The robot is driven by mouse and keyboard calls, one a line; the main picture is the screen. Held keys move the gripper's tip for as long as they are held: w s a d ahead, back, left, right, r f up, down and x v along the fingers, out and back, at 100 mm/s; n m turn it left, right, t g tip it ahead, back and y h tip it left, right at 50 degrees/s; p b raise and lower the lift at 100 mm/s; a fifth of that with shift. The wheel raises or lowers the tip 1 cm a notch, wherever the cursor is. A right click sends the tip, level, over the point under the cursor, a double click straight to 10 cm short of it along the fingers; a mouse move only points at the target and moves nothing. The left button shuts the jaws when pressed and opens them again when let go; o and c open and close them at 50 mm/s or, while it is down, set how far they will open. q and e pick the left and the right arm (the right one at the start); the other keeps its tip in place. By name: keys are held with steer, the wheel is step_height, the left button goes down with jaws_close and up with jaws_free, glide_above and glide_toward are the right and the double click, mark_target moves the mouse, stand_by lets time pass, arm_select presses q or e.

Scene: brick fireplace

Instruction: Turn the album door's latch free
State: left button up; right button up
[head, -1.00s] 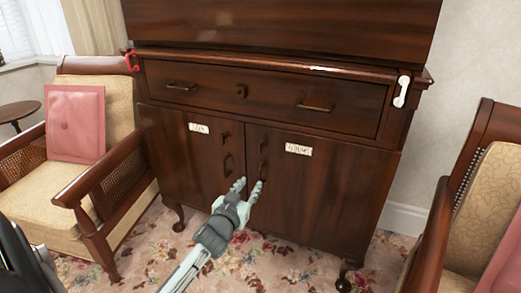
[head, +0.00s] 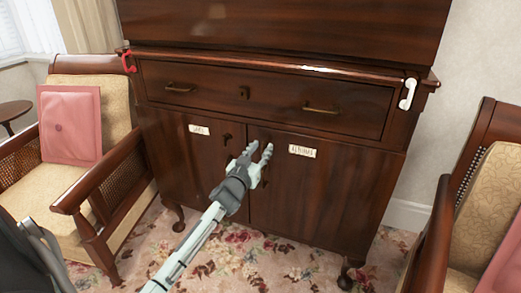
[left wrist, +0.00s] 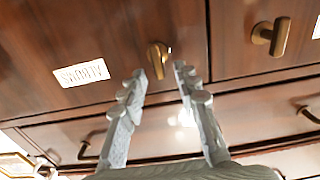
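The album door (head: 320,190) is the cabinet's right lower door, with a label reading "ALBUMS" (head: 302,151); the label shows upside down in the left wrist view (left wrist: 82,73). Its small brass latch (left wrist: 157,60) sits near the door's upper inner corner; in the head view my gripper mostly hides it. My left gripper (head: 258,150) is open in front of this latch. In the left wrist view its fingertips (left wrist: 159,70) stand on either side of the latch, with gaps; I cannot tell whether they reach around it. My right gripper is not in view.
The left door (head: 185,165) has its own brass latch (left wrist: 270,36). A wide drawer (head: 275,95) with two handles lies above. A red hook (head: 128,62) and a white hook (head: 407,94) hang at the cabinet's sides. Armchairs flank it; the left one (head: 100,200) is close to my arm.

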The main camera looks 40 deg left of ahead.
arm_select(q)
steer(key=shift+w, duration=0.1)
jaws_close()
